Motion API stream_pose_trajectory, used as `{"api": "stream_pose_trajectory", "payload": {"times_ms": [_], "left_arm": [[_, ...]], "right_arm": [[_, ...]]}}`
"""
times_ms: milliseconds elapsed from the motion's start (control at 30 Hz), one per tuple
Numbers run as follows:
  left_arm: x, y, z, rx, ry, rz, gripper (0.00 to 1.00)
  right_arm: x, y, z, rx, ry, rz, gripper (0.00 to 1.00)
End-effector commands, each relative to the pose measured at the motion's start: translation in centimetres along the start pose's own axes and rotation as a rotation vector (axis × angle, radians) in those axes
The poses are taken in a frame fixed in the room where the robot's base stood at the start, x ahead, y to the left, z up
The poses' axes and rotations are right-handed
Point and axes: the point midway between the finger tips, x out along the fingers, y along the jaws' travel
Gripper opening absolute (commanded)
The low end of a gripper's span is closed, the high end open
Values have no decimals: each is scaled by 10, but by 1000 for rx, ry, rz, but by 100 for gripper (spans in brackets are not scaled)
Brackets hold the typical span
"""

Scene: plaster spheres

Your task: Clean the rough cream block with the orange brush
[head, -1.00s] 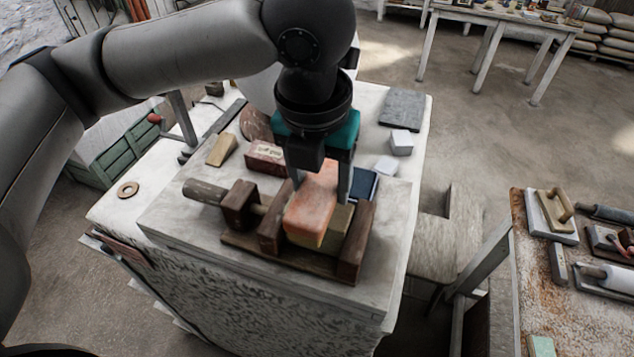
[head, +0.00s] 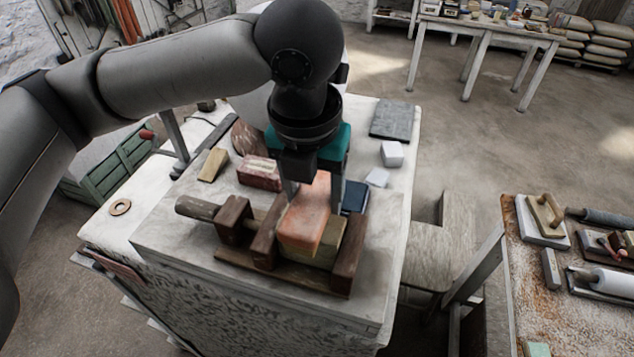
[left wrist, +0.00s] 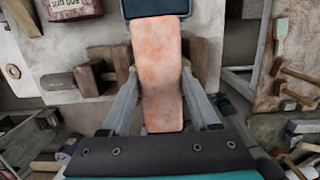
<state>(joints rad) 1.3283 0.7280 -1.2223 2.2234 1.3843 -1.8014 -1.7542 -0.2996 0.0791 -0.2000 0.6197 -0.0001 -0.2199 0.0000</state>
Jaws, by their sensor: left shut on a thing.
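The orange brush (head: 306,217) is an orange block with a tan lower edge in the head view. My left gripper (head: 313,192) is shut on it. In the left wrist view the brush (left wrist: 158,75) lies between the two fingers. The rough cream block (head: 330,245) sits in a dark wooden vise (head: 347,262), between its jaws. The brush is over the block and hides much of it. I cannot tell whether they touch. My right gripper is in neither view.
The vise stands on a pale worktop (head: 160,240). Behind it lie a reddish labelled box (head: 260,173), a wooden wedge (head: 213,164), a dark blue item (head: 354,198) and white blocks (head: 391,153). A rusty-topped table (head: 540,280) with tools stands at the right.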

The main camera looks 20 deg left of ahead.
Motion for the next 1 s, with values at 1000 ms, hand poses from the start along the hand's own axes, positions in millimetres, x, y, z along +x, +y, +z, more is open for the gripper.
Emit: {"api": "stream_pose_trajectory", "payload": {"times_ms": [1000], "left_arm": [[-1, 0, 1, -1, 0, 0, 17]], "right_arm": [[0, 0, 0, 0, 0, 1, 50]]}}
